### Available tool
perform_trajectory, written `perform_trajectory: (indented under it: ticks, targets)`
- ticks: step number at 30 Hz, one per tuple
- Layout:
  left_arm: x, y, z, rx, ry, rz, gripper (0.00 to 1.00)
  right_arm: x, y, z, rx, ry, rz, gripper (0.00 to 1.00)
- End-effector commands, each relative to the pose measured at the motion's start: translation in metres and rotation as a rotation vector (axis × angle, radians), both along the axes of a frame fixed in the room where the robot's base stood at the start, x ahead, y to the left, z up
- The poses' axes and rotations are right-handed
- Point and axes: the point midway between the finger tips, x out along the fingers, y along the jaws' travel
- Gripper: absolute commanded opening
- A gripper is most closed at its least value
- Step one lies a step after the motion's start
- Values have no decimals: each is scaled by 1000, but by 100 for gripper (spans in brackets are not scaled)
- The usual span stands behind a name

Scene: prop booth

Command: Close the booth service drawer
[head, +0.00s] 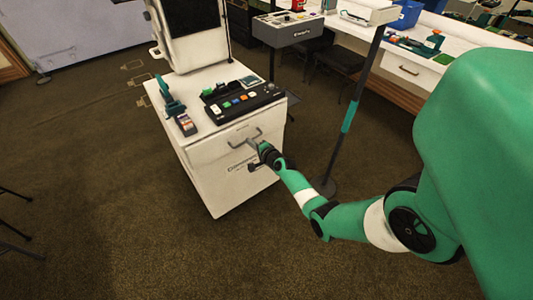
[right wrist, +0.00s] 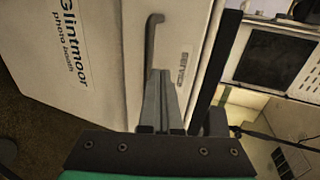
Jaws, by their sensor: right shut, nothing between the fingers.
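The white booth cabinet (head: 190,154) stands on the carpet left of centre in the head view. The drawer front (head: 225,150) is on its right-hand face, with a grey bar handle (head: 243,138). I cannot tell clearly whether a gap shows around the drawer. In the right wrist view the handle (right wrist: 150,45) runs up from my fingertips, along the white front. My right gripper (head: 257,145) is shut and empty, close at the handle; its fingers also show in the right wrist view (right wrist: 160,78). Contact is unclear. My left gripper is out of view.
On the cabinet top are a black button panel (head: 245,101), a teal stand (head: 170,100) and a small card device (head: 186,125). A dark post (head: 355,100) on a round base (head: 324,187) stands right of the cabinet. Carpet in front is clear.

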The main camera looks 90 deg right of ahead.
Motion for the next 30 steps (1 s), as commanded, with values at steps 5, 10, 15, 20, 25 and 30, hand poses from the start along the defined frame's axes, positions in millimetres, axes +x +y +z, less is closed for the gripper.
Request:
perform_trajectory:
  ticks: [5,10,15,20,25,30]
  targets:
    - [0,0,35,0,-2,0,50,-32,36,22,2,1,-3,0]
    - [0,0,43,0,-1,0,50,-50,57,28,1,-1,-3,0]
    - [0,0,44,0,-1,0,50,-56,64,29,0,-2,-3,0]
    - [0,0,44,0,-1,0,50,-55,64,29,0,-1,-1,0]
    - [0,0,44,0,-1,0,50,-55,64,29,0,-1,-1,0]
    - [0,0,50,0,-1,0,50,-27,77,42,-13,-8,64,0]
